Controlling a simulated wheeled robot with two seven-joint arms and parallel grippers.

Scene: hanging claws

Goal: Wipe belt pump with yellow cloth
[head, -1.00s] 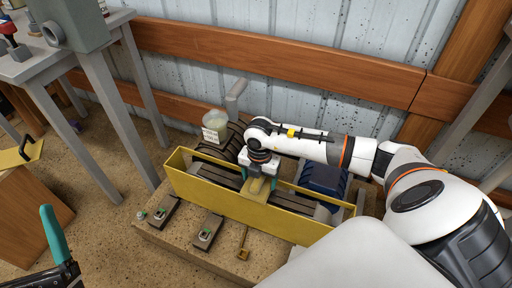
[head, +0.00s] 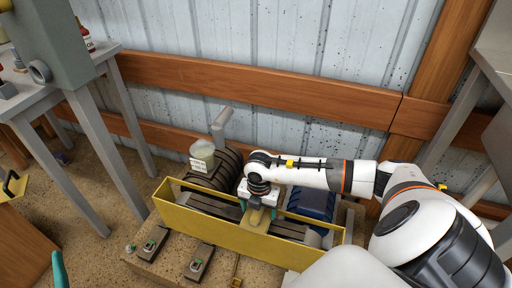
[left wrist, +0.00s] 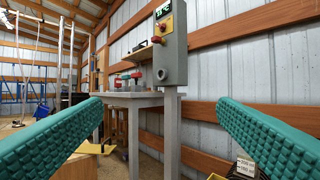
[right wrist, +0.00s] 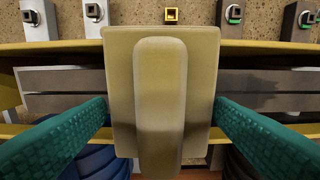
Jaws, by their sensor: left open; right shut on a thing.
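The belt pump (head: 186,226) sits low by the wall, with a yellow guard, a dark ribbed motor (head: 216,174) and a blue ribbed part (head: 309,204). My right gripper (head: 259,214) points down over the guard and is shut on a yellow block-like thing with a raised grip (head: 257,221), which I take for the yellow cloth. In the right wrist view this yellow thing (right wrist: 160,90) lies between the teal fingers, over the grey belt strip (right wrist: 258,88). Whether it touches the belt is unclear. My left gripper (left wrist: 160,130) is open and empty, facing the room.
A jar with a label (head: 202,154) stands on the motor. Small switch boxes (head: 200,262) sit on the base's front. A grey table (head: 75,100) with a control box (left wrist: 170,45) stands at the left. Wooden rails (head: 260,92) cross the wall behind.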

